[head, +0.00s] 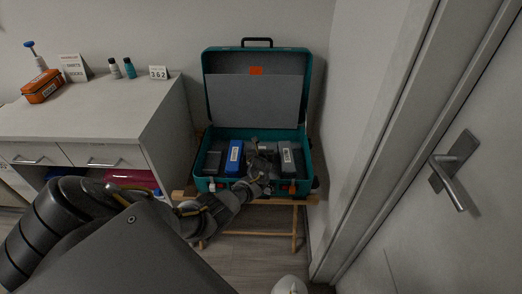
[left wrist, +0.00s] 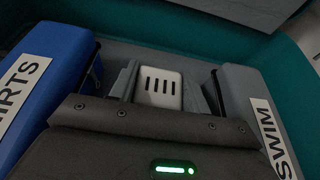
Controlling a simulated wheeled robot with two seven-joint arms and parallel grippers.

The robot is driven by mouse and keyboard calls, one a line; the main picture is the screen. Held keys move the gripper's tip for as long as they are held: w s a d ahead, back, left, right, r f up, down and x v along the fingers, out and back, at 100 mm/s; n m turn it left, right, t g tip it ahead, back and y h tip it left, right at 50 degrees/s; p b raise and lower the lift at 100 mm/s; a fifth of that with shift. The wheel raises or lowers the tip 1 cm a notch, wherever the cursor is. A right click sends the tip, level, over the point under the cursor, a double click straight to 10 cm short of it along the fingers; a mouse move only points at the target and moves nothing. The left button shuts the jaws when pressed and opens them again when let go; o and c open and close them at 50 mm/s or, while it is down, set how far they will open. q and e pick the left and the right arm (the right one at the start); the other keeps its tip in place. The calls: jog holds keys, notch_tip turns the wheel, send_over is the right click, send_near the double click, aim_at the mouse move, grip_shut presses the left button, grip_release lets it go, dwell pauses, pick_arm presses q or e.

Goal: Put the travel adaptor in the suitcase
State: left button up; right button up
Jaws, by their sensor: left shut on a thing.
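The open teal suitcase (head: 213,183) stands on a wooden rack, its lid leaning up against the wall. My left gripper (head: 262,149) reaches down inside it, between a blue packing cube (head: 234,157) and a grey one (head: 287,158). In the left wrist view, the gripper (left wrist: 166,92) is shut on the travel adaptor, a pale block with dark slots (left wrist: 161,88). The adaptor is low in the gap between the blue SHIRTS cube (left wrist: 45,75) and the grey SWIM cube (left wrist: 248,92). I cannot tell whether it touches the suitcase bottom.
A dark item (head: 212,162) lies in the suitcase's left end. A white cabinet (head: 105,112) at left bears an orange case (head: 41,87), small bottles and signs. A door with a lever handle (head: 455,170) is close on the right.

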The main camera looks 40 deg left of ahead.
pick_arm(q)
jog(key=o, duration=1)
pick_arm(e)
jog(key=shift+w+d, duration=0.25)
jog(key=shift+d, duration=0.2)
jog(key=shift+r, duration=0.1)
pick_arm(q)
jog(key=shift+r, duration=0.2)
jog(key=shift+s+d+r+p, duration=0.15)
jog(key=shift+s+r+p, duration=0.05)
jog(key=shift+r+p, duration=0.2)
jog(key=shift+s+d+r+p, duration=0.15)
jog(key=shift+r+p, duration=0.15)
jog(key=shift+p, duration=0.15)
jog(key=p+v, duration=0.3)
jog(key=v, duration=0.8)
pick_arm(e)
jog(key=s+a+r, duration=0.1)
jog(key=r, duration=0.1)
jog(key=s+a+r, duration=0.1)
jog(key=a, duration=0.1)
jog(key=shift+s+a+r, duration=0.2)
jog(key=shift+s+r, duration=0.1)
jog(key=shift+r, duration=0.1)
